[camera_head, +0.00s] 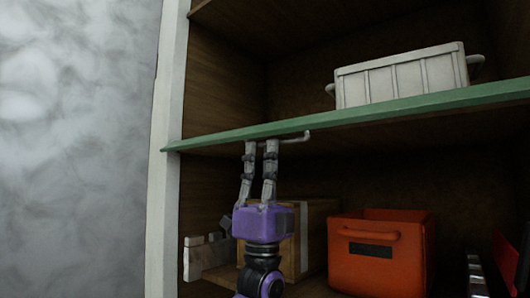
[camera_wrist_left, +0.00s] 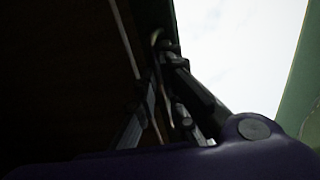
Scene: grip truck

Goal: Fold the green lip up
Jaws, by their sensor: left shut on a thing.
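The green lip (camera_head: 400,106) runs along the front edge of the upper shelf, rising to the right in the head view. A small pale grey handle (camera_head: 298,138) sticks out below it, left of the middle. My left gripper (camera_head: 261,144) comes up from below, with its two grey fingers at the handle just under the lip. It is shut on the handle; the fingertips partly hide the grip. In the dark left wrist view the fingers (camera_wrist_left: 170,70) reach up beside a pale curved piece. My right gripper is in neither view.
A pale grey crate (camera_head: 400,80) stands on the upper shelf behind the lip. A white post (camera_head: 165,150) bounds the cabinet at left.

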